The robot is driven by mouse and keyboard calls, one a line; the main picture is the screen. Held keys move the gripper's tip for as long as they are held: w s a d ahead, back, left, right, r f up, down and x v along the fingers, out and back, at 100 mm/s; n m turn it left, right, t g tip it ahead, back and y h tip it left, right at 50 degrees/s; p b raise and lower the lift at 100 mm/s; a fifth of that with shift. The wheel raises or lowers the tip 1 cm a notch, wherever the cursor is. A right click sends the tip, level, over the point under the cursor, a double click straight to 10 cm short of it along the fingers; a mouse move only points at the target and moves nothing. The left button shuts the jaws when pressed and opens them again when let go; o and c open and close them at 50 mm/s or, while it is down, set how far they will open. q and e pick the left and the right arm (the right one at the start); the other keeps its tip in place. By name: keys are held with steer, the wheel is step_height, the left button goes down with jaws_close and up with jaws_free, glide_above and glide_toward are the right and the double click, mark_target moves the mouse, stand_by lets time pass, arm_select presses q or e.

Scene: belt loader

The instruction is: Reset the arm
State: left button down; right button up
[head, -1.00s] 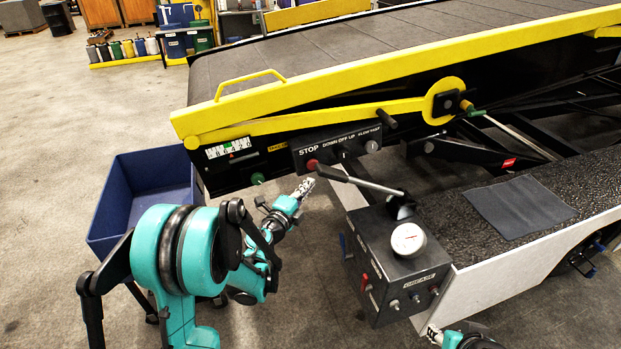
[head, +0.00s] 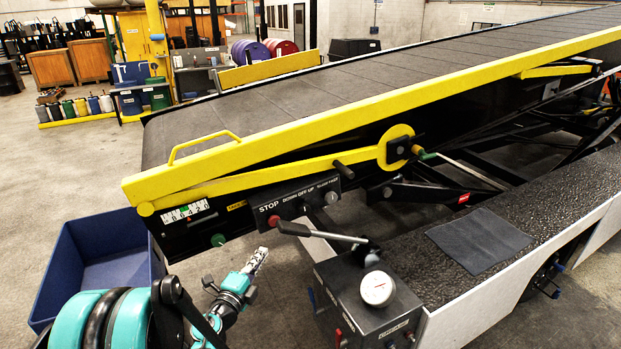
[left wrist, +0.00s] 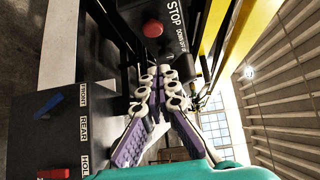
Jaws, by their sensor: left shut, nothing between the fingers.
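My left gripper (head: 258,262) is shut and empty. In the head view it points up toward the belt loader's front end, below the control panel (head: 295,202) with the STOP label, and appears apart from it. In the left wrist view the shut fingers (left wrist: 163,80) meet in front of the red stop button (left wrist: 153,28) and panel; no contact is visible. The grey pump box (head: 365,308) with a dial gauge (head: 377,288) and a black-tipped lever (head: 318,232) stands to the gripper's right. My right gripper is out of the head view.
A blue bin (head: 100,255) stands at the left, beside my left arm. The yellow-railed conveyor (head: 330,110) slopes up to the right. A dark mat (head: 478,240) lies on the black deck. Bare floor (head: 60,170) is open at the left.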

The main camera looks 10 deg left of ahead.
arm_select(q)
steer(key=s+a+r+n+t+y, duration=0.1)
steer(key=s+a+r+n+y, duration=0.2)
steer(key=r+n, duration=0.4)
steer(key=s+a+n+g+y, duration=0.3)
steer(key=s+n+g+y, duration=0.15)
steer(key=n, duration=0.35)
steer(key=s+d+f+n+g+h, duration=0.2)
steer(key=s+d+f, duration=0.3)
steer(key=s, duration=0.5)
steer(key=s+d+f+n+g+h, duration=0.2)
steer(key=s+d+f+g, duration=0.3)
steer(key=s, duration=0.4)
steer(key=shift+s+d+n+b, duration=0.3)
steer(key=shift+s+d+n, duration=0.1)
steer(key=shift+d+n, duration=0.15)
steer(key=shift+f, duration=0.1)
